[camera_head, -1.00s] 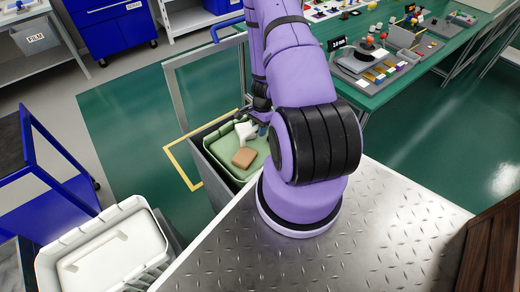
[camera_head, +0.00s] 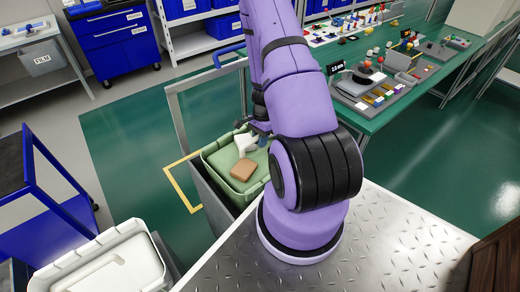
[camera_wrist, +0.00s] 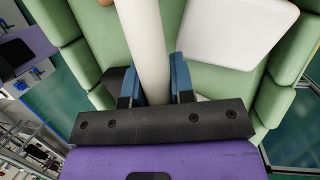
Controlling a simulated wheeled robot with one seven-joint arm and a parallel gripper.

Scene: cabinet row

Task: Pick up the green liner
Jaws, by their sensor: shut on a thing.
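The green liner (camera_head: 212,157) is an open, ribbed tub at the top of a grey bin (camera_head: 211,189). It sits slightly tilted, its rim showing above the bin's edge. A brown block (camera_head: 243,170) and a white block (camera_head: 245,142) lie in it. In the head view, my arm hides part of the gripper (camera_head: 259,130) and the liner's right side.
A yellow-edged frame (camera_head: 180,190) and a grey upright cart handle (camera_head: 175,110) stand by the bin. A white crate (camera_head: 105,265) and a blue cart (camera_head: 40,185) are at left. A green workbench (camera_head: 400,90) with parts is at right. Green floor between is open.

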